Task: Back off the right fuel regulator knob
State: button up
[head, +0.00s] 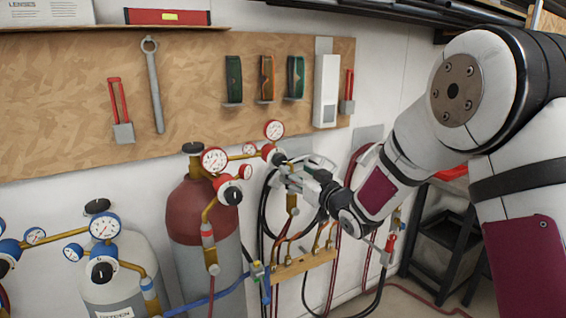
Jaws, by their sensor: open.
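The right fuel regulator has a red-rimmed gauge (274,130) and a smaller gauge (249,148), with a dark knob (278,158) facing forward. My gripper (283,172) is open, its fingers close to this knob from the right and slightly below. I cannot tell whether they touch it or surround it. A second red regulator stands to the left, with a large gauge (214,160) and black knob (232,194), above the dark red cylinder (192,212). My gripper and arm hide part of the hoses and wall behind.
A grey oxygen cylinder (118,265) with blue-rimmed gauges (104,226) stands at left. Hoses hang around a wooden hose rack (303,266) below my gripper. A tool board (75,110) covers the wall behind. A black shelf cart (440,235) stands at right.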

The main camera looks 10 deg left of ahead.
aim_at(282, 162)
jog(key=x, duration=0.9)
jog(key=shift+w+a, duration=0.2)
jog(key=shift+a, duration=0.05)
jog(key=c, duration=1.2)
jog(key=shift+n, duration=0.3)
